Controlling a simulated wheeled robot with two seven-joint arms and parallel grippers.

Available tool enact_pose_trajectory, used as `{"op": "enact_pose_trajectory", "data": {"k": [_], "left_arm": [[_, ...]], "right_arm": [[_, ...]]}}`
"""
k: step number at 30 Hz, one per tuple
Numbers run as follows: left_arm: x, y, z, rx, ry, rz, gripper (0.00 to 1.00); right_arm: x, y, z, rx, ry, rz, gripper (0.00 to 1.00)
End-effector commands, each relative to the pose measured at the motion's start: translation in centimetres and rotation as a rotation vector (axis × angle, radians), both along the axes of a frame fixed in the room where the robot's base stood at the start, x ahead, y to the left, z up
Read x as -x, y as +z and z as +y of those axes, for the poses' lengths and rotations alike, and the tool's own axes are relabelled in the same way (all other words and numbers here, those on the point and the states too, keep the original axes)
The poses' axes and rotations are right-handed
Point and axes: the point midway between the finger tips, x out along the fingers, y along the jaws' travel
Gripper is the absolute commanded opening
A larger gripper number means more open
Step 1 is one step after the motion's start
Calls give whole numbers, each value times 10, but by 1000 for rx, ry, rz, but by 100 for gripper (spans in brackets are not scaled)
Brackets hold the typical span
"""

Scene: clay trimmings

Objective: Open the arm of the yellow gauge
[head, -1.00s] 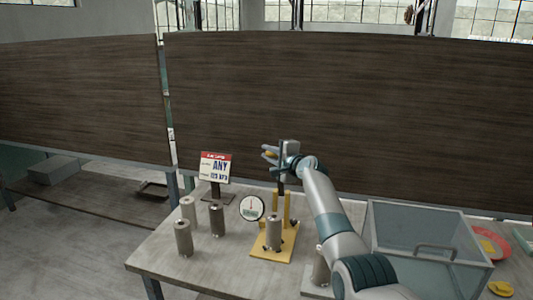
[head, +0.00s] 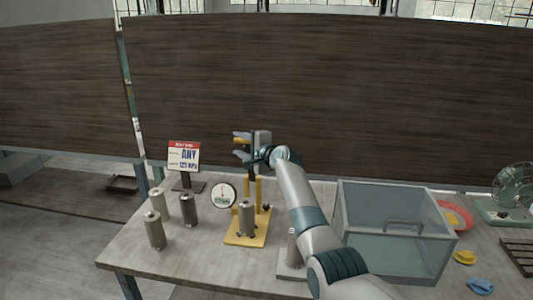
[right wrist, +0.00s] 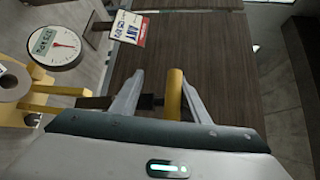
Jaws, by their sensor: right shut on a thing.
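The yellow gauge (head: 262,222) stands on the table with a yellow base, yellow posts and a grey cylinder on the base. Its round white dial (head: 223,195) is at its left; the dial also shows in the right wrist view (right wrist: 55,44). A dark arm (head: 249,172) stands up from the posts, with a yellow grip at its top. My right gripper (head: 243,146) is up there, shut on that yellow grip (right wrist: 175,92), which lies between the fingers in the right wrist view. My left gripper is not in view.
Several grey cylinders (head: 155,231) stand at the table's left, by a sign (head: 184,156). Another cylinder stands on a grey plate (head: 288,272) beside my right arm. A clear bin (head: 398,262) is at the right, with a red dish (head: 457,215) and a fan (head: 514,186) beyond.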

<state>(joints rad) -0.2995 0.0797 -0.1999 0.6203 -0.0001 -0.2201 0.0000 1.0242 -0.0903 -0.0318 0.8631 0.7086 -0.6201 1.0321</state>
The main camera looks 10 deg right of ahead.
Motion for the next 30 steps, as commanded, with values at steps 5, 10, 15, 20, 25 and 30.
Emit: {"op": "enact_pose_trajectory", "data": {"k": [5, 10, 15, 20, 25, 30], "left_arm": [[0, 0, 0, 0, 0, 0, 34], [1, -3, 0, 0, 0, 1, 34], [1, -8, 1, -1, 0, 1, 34], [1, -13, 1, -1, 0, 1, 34], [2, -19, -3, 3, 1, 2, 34], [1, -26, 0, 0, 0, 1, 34]], "right_arm": [[13, 4, -17, 4, -15, -8, 34], [28, 8, -25, 4, -16, -11, 34], [45, 11, -35, 3, -17, -11, 34], [64, 14, -40, 3, -13, -9, 34], [84, 17, -48, 2, -10, -7, 34], [106, 21, -59, 1, -10, -8, 34]]}}
